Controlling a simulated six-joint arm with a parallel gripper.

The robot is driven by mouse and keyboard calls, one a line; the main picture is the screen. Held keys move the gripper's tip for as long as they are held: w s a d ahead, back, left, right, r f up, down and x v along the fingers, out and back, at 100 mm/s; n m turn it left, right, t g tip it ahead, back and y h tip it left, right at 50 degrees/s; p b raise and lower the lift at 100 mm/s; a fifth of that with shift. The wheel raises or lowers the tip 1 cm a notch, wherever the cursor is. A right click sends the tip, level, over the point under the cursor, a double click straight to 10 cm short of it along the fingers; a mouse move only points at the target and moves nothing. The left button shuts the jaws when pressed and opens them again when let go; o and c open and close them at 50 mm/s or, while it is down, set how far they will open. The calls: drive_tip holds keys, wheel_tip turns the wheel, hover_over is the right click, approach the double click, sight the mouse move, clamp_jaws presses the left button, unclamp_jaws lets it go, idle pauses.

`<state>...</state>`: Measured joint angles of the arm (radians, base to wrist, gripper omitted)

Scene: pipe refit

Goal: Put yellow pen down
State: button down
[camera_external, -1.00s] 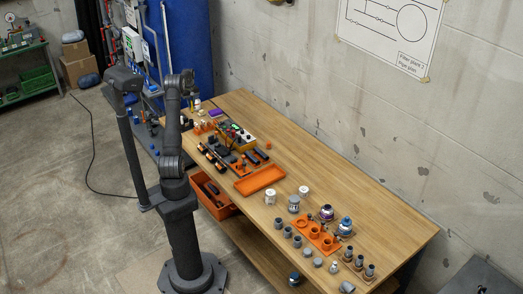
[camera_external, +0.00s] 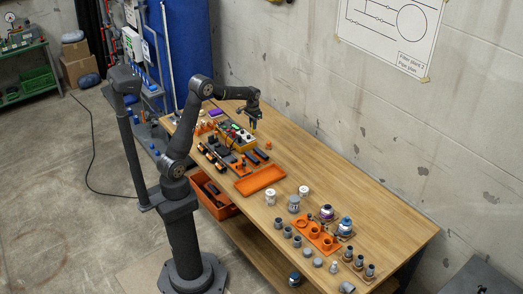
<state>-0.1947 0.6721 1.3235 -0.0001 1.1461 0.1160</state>
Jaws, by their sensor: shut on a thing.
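My gripper (camera_external: 253,124) points down above the far part of the wooden table, just right of the yellow-and-black device. It is shut on a small thin thing, which I take to be the yellow pen. The pen is too small here to make out clearly, and the fingers hide most of it. I cannot tell whether its lower end touches the table.
The yellow-and-black device (camera_external: 247,146) and several dark tools lie left of the gripper. A small orange piece (camera_external: 268,145) stands nearby. An orange tray (camera_external: 260,179) and pipe fittings fill the nearer table. Bare wood (camera_external: 310,160) lies to the right.

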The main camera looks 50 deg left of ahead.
drive_tip(key=s+d+f, duration=0.2)
drive_tip(key=s+d, duration=0.1)
drive_tip(key=d, duration=0.6)
drive_tip(key=s+d+f+m, duration=0.1)
drive_tip(key=s+d+f, duration=0.2)
drive_tip(key=d, duration=0.6)
drive_tip(key=shift+s+d+f, duration=0.15)
drive_tip(key=shift+s+d, duration=0.05)
drive_tip(key=shift+s, duration=0.15)
drive_tip(key=shift+d, duration=0.1)
drive_tip(key=d+r, duration=0.6)
drive_tip(key=d, duration=0.3)
drive_tip(key=shift+w+a+f, duration=1.15)
drive_tip(key=shift+a+f, duration=0.4)
drive_tip(key=shift+f, duration=0.3)
drive_tip(key=shift+w+a+f, duration=1.15)
drive_tip(key=shift+a+f, duration=0.35)
drive_tip(key=shift+f, duration=0.3)
drive_tip(key=shift+w+a+f, duration=1.15)
drive_tip(key=shift+a+f, duration=0.4)
drive_tip(key=shift+f, duration=0.3)
drive_tip(key=shift+f, duration=0.1)
